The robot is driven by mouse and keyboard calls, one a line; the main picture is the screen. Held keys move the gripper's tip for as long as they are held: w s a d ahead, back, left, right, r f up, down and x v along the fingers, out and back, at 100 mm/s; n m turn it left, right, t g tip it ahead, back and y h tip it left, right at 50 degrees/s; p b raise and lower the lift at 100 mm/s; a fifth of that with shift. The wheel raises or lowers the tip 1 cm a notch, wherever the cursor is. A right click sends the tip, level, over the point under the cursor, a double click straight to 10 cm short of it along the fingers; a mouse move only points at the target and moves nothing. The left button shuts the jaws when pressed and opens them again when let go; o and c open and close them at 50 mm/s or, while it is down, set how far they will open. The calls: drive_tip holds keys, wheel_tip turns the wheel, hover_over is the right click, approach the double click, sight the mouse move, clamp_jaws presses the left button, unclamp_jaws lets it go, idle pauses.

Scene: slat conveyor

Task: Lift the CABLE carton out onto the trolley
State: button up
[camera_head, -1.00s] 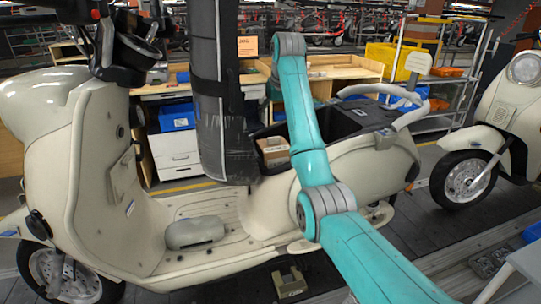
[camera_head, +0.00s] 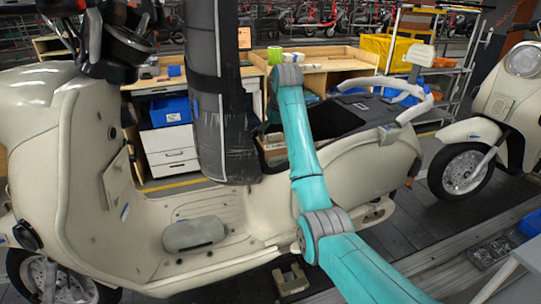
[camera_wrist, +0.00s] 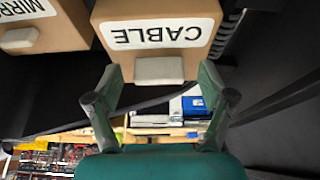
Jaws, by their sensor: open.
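The CABLE carton (camera_wrist: 110,48) is a brown box at the top middle of the wrist view, its white label upside down. A pale grey block-shaped grip (camera_wrist: 158,70) sticks out from its face. My gripper (camera_wrist: 158,76) is open, with its green fingers apart on either side of the grip in the picture. I cannot tell whether they touch it. In the head view, brown carton (camera_head: 275,156) shows in the scooter's dark open compartment, and my gripper is hidden. A pale surface (camera_head: 522,258) at the lower right may be the trolley.
A second carton (camera_wrist: 62,32), its label starting "MIRR", stands left of the CABLE carton in the wrist view. The cream scooter (camera_head: 350,178) surrounds the compartment. A black padded column (camera_head: 222,110) stands close to its left. Another scooter (camera_head: 500,130) is at the right.

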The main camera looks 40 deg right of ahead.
clamp_jaws()
idle(0.3)
drive_tip(key=shift+r, duration=0.1)
